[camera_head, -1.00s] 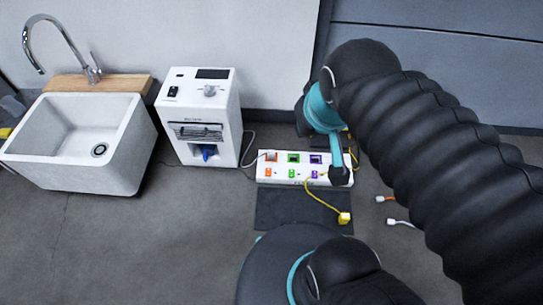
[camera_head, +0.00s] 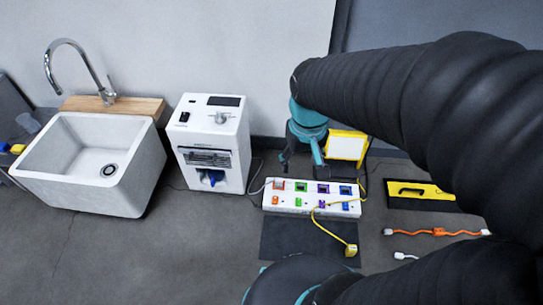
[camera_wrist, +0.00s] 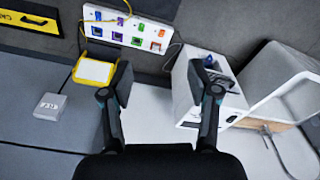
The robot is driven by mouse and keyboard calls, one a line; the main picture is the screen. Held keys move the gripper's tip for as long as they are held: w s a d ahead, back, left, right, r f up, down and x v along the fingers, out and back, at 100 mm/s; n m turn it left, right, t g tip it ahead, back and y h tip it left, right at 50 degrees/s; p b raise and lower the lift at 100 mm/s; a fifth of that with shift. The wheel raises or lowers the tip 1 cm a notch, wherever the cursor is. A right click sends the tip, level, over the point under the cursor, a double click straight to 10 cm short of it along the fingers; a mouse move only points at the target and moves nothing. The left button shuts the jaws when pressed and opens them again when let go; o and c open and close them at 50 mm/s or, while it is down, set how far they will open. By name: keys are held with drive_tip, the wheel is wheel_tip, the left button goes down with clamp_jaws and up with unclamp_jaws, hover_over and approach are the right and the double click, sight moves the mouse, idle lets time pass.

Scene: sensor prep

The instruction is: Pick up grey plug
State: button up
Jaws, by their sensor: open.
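A pale grey-white plug (camera_head: 403,256) lies on the floor at the lower right, partly cut off by my arm. Pale plug ends (camera_head: 388,232) also sit on an orange cable (camera_head: 438,232) just behind it. I cannot tell for sure which is the grey plug. My gripper (camera_head: 303,158) is open and empty, above and behind the white socket strip (camera_head: 312,207), away from these plugs. In the wrist view my gripper (camera_wrist: 160,80) has its two fingers wide apart with nothing between them. The loose plugs are not visible there.
A yellow plug (camera_head: 351,250) on a yellow cord lies in front of the strip. A yellow-framed panel (camera_head: 347,147) and a yellow-black case (camera_head: 420,190) stand right. A white machine (camera_head: 210,150) and sink (camera_head: 95,165) stand left. A grey box (camera_wrist: 48,106) shows in the wrist view.

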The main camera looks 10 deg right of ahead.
drive_tip(key=w+f+m+g, duration=0.3)
drive_tip(key=w+f, duration=1)
drive_tip(key=f, duration=0.2)
drive_tip(key=m+t+h, duration=0.1)
drive_tip(key=m+h, duration=0.1)
drive_tip(key=m, duration=1.7)
approach(279, 180)
drive_tip(key=f, duration=0.3)
drive_tip(key=d+f, duration=0.1)
drive_tip(key=f, duration=0.6)
drive_tip(key=shift+s+d+f, duration=0.2)
drive_tip(key=shift+d+f, duration=0.1)
drive_tip(key=shift+d, duration=0.05)
clamp_jaws()
